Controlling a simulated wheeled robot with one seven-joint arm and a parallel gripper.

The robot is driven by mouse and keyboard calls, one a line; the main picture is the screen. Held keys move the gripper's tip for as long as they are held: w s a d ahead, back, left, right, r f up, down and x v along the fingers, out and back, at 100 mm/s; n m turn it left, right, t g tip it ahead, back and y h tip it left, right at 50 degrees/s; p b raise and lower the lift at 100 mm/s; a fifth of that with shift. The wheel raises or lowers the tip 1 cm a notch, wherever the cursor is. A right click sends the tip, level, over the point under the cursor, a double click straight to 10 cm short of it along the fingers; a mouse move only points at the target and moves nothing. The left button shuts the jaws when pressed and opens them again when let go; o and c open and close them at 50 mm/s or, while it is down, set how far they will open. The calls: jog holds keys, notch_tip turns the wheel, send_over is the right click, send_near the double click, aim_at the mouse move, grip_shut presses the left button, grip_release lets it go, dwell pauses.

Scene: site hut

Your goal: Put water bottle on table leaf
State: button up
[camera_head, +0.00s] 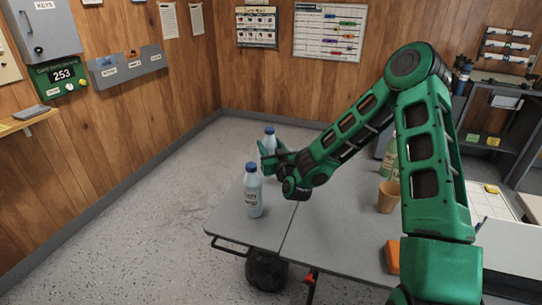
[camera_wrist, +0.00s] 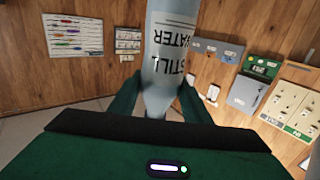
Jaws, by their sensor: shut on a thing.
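A water bottle with a blue cap (camera_head: 270,131) is between the fingers of my gripper (camera_head: 269,154), at the far part of the table leaf (camera_head: 228,224). In the wrist view the bottle (camera_wrist: 170,60) is upside down in the picture, its label reading "STILL WATER", with the green fingers (camera_wrist: 155,103) shut on both sides. Its base is hidden in both views, so I cannot tell if it touches the leaf. A second blue-capped bottle (camera_head: 253,194) stands upright on the leaf, nearer the camera. A seam divides the leaf from the main tabletop (camera_head: 335,230).
A green bottle (camera_head: 389,158), a tan cup (camera_head: 388,197) and an orange block (camera_head: 393,257) are on the main tabletop, close to my arm. The leaf's near-left corner is clear. A dark shelf (camera_head: 500,80) stands at the right. Open floor (camera_head: 130,230) lies left.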

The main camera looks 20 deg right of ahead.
aim_at(270, 153)
jog(key=shift+f, duration=1.75)
jog(key=o, duration=1.4)
jog(key=shift+f, duration=0.1)
jog(key=shift+s, duration=0.1)
jog(key=s, duration=1.2)
jog(key=shift+d, duration=0.15)
jog(key=shift+w, duration=0.1)
